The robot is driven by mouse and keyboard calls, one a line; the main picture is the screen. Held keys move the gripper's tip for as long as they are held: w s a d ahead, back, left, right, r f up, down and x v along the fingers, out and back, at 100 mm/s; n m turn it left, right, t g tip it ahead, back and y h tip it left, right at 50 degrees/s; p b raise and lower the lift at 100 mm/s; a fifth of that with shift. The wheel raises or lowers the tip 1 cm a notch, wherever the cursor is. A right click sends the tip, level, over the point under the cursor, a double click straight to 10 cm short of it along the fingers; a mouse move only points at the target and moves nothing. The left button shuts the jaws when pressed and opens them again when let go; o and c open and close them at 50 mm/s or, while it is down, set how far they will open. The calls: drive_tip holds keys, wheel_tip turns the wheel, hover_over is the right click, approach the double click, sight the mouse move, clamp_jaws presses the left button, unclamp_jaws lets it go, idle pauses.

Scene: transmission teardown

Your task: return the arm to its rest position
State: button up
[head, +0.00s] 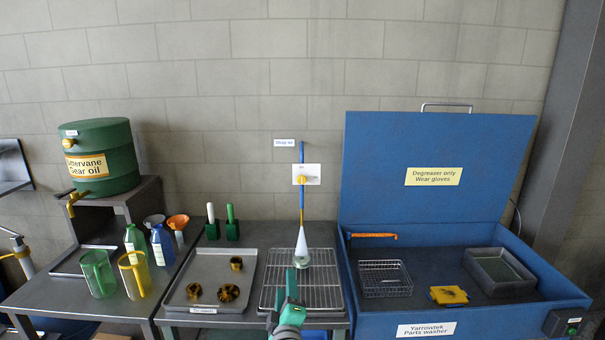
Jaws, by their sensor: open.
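My gripper (291,274), teal and dark grey, reaches in from the bottom over the wire rack (328,292) in the head view. Its jaws are open, and I see nothing held between them. A small grey-green round part (301,262) sits on the rack just beyond the fingertips. I cannot tell whether the gripper touches the part.
Left of the rack, a grey tray (214,265) holds dark brown gear parts. Jugs, bottles and a green oil drum (103,158) stand further left. On the right is the blue parts washer (452,312), with its lid up, holding a wire basket (385,279) and a grey pan (499,268).

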drive_tip(key=s+a+f+m+g, duration=0.1)
drive_tip(key=s+f+m, duration=0.4)
drive_tip(key=s+f, duration=0.7)
drive_tip(key=s+a+f+m, duration=0.1)
drive_tip(key=s+f+m, duration=0.55)
drive_tip(key=s, duration=0.95)
drive_tip(key=s+d+m, duration=0.1)
drive_tip(key=s+d, duration=0.2)
drive_tip(key=s, duration=1)
drive_tip(key=s+d+r+m+g+h, duration=0.1)
drive_tip(key=s+d, duration=0.2)
drive_tip(key=s, duration=1)
drive_tip(key=shift+s+d+m, duration=0.25)
drive_tip(key=shift+s+m, duration=0.1)
